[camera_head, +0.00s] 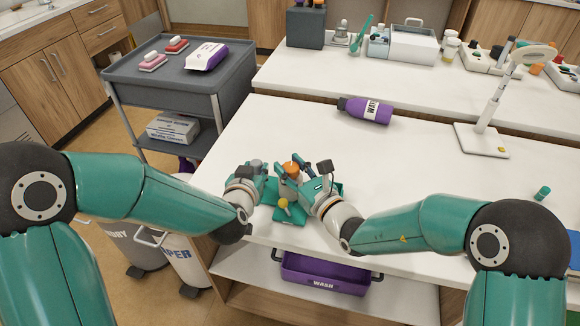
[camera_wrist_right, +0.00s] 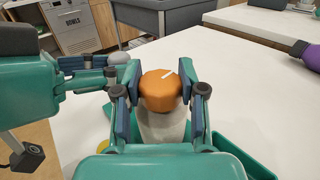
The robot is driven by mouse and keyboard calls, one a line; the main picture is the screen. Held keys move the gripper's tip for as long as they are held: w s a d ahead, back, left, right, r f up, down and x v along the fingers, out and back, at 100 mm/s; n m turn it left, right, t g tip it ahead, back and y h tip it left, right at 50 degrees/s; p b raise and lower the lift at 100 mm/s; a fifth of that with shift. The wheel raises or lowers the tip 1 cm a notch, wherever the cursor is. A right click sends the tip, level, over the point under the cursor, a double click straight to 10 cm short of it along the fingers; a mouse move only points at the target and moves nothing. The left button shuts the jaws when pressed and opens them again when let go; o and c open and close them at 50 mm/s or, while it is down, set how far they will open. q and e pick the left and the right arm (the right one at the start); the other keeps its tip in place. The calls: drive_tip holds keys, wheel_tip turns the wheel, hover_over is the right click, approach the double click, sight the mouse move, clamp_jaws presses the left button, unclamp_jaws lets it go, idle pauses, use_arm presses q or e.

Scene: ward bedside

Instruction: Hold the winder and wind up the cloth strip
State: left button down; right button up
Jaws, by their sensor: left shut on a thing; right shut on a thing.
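The winder (camera_head: 292,214) is a teal base near the front edge of the white table, with an orange knob (camera_head: 291,168) on top. My right gripper (camera_head: 299,176) is shut on the orange knob, which shows a white mark in the right wrist view (camera_wrist_right: 160,90), one finger on each side. Below the knob is a pale, roll-like body (camera_wrist_right: 164,128); it looks like wound cloth, but its free end is hidden. My left gripper (camera_head: 264,178) is close beside it on the left, shut on a part of the winder that the fingers mostly hide.
A purple bottle (camera_head: 366,110) lies on its side behind the grippers. A white lamp (camera_head: 483,139) stands at the right. A small green cap (camera_head: 542,193) lies farther right. A grey cart (camera_head: 151,81) stands left of the table. The table's middle is clear.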

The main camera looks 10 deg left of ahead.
drive_tip(key=shift+r, duration=0.1)
drive_tip(key=o, duration=1.2)
drive_tip(key=shift+c, duration=0.2)
drive_tip(key=shift+d, duration=0.1)
drive_tip(key=v, duration=1.2)
